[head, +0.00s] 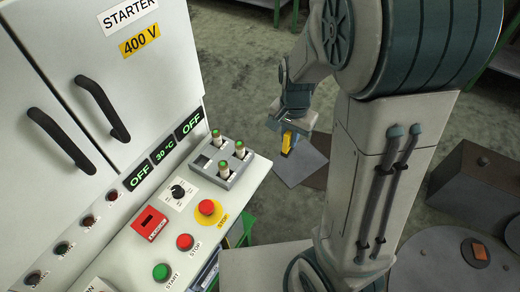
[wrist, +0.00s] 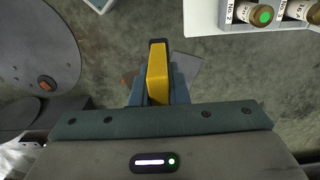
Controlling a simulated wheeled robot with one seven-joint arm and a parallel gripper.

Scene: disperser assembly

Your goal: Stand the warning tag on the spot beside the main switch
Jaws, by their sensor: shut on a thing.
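My gripper (head: 288,136) is shut on a yellow piece with a dark end (wrist: 157,75), which I take to be the warning tag. It is held in the air, right of the panel in the head view, apart from everything else. Its face and any lettering cannot be made out. The main switch looks to be the black rotary knob (head: 179,191) on a white plate on the sloping panel. A red block (head: 150,223) with a dark slot and a pale label sits just below-left of it.
A yellow-ringed red stop button (head: 208,208), another red button (head: 185,242) and a green start button (head: 161,271) stick up from the panel. A grey tray (head: 222,170) holds upright green-topped fuses. The tall cabinet (head: 95,90) rises at left. Open floor surrounds my gripper.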

